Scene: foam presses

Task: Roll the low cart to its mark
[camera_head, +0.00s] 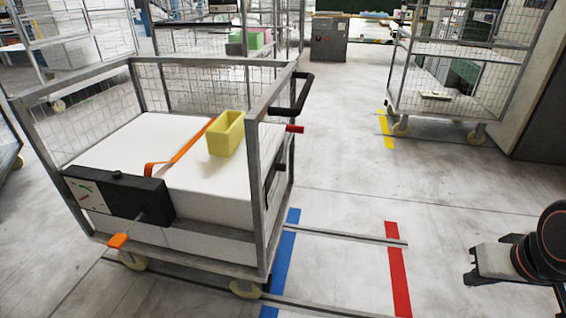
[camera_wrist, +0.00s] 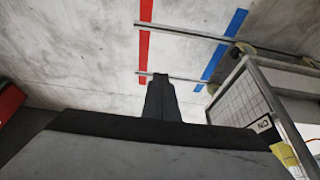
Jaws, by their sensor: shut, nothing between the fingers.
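The low cart (camera_head: 262,200), a grey mesh cage on pale casters, stands left of centre in the head view with white foam blocks inside. A black push handle (camera_head: 291,95) and a red lever (camera_head: 295,129) stick out of its right end. A blue floor strip (camera_head: 283,265) runs along that end, and a red floor strip (camera_head: 398,270) lies farther right with bare floor between. In the wrist view part of the cart (camera_wrist: 262,90) shows at right. My gripper (camera_wrist: 162,80) is shut and empty over the floor, apart from the cart.
Two thin floor rails (camera_head: 345,235) run from the cart past the blue strip. A yellow bin (camera_head: 226,133) and an orange strap (camera_head: 182,148) lie on the foam. A tall mesh trolley (camera_head: 455,100) stands back right by a yellow strip (camera_head: 384,130). The middle floor is clear.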

